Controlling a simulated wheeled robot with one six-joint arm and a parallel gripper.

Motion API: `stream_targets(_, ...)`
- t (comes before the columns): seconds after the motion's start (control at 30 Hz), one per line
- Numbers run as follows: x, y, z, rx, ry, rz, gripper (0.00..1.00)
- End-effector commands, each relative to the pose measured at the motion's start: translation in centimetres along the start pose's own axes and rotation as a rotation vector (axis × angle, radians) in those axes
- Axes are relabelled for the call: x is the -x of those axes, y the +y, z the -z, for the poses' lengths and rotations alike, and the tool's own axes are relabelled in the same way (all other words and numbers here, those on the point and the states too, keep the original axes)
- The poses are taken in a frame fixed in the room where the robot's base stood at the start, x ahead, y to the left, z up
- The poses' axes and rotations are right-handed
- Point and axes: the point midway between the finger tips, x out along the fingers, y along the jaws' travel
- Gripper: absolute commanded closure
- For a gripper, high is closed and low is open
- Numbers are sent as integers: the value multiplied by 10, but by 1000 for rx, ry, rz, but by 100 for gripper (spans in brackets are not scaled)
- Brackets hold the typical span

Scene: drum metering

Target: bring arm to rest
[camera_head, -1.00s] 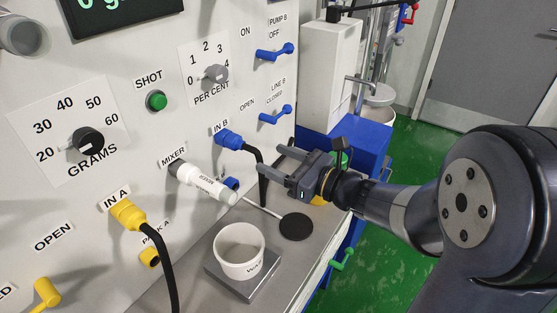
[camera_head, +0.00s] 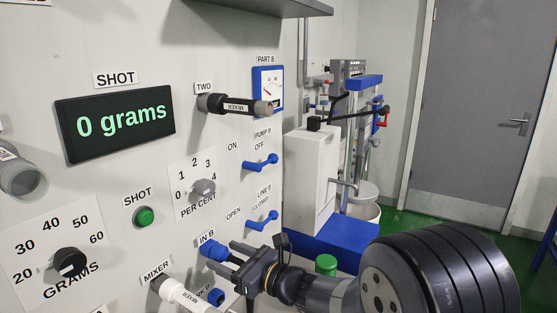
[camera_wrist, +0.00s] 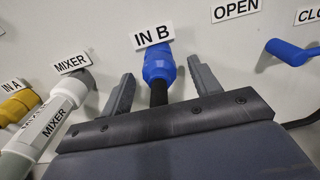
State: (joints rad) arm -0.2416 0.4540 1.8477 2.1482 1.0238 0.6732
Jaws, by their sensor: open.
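My gripper (camera_head: 222,257) is open and empty in the head view, close to the panel by the IN B port. In the wrist view its two grey fingers (camera_wrist: 160,72) point at the panel. The blue IN B connector (camera_wrist: 159,64) with its black hose appears between them, with gaps on both sides. It also shows in the head view (camera_head: 213,250), partly behind the fingers. I cannot tell how far the fingertips are from the panel. My arm reaches in from the lower right.
The white MIXER tube (camera_head: 180,295) sticks out left of my gripper. Blue PUMP B (camera_head: 260,161) and LINE B (camera_head: 262,221) levers stand above it. The display (camera_head: 115,122) reads 0 grams. Green floor lies toward the grey door (camera_head: 475,110).

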Motion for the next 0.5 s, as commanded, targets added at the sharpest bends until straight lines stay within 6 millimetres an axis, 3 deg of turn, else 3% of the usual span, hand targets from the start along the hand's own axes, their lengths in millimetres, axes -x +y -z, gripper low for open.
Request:
stream_targets(0.1,-12,1,0,-1,0,-2,41)
stream_targets(0.5,-4,0,0,0,0,1,41)
